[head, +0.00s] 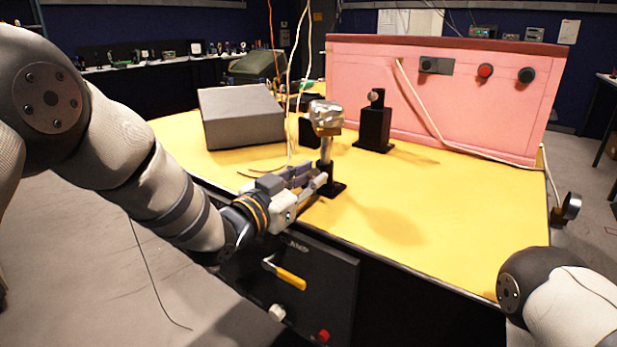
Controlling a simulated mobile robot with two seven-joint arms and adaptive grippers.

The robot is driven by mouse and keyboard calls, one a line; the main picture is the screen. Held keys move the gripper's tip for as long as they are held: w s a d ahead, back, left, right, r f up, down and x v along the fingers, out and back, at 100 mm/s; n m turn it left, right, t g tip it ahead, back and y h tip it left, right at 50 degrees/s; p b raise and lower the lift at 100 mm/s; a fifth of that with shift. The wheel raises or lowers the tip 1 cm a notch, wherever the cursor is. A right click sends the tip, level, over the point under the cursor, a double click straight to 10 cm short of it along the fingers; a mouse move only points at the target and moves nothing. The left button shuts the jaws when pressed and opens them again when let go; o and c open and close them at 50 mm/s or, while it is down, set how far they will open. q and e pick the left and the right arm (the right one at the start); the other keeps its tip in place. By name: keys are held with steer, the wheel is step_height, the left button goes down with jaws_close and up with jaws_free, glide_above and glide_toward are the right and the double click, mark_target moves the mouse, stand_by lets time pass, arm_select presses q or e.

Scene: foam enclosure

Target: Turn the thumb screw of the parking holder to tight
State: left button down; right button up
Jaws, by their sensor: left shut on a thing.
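The parking holder (326,172) seems to be the slim black stand near the front edge of the yellow tabletop. A foil-wrapped silver piece (326,113) sits on top of its post. My left gripper (316,181) reaches in from the left, low beside the post. Its fingers are closed at the stand, and the thumb screw is hidden between or behind them, so I cannot see its turn. Only a link of my right arm shows at the lower right; its gripper is out of view.
A grey box (240,120) stands behind my left gripper. A black block with a knob (375,127) stands behind the holder, before the pink foam wall (450,100) with buttons. Thin white cables hang near the post. The yellow tabletop (430,215) is clear at right.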

arm_select(q)
steer(key=m+p, duration=0.1)
steer(key=m, duration=0.2)
steer(key=shift+m, duration=0.8)
arm_select(e)
steer(key=shift+w+r+t, duration=0.4)
steer(key=shift+w+r, duration=0.45)
steer(key=shift+w, duration=0.05)
arm_select(q)
steer(key=shift+f, duration=0.1)
steer(key=c, duration=1.4)
jaws_free()
steer(key=shift+a+r, duration=0.15)
steer(key=shift+r, duration=0.15)
steer(key=shift+w+a+f, duration=0.1)
steer(key=shift+w, duration=0.05)
arm_select(e)
steer(key=shift+w+r, duration=0.1)
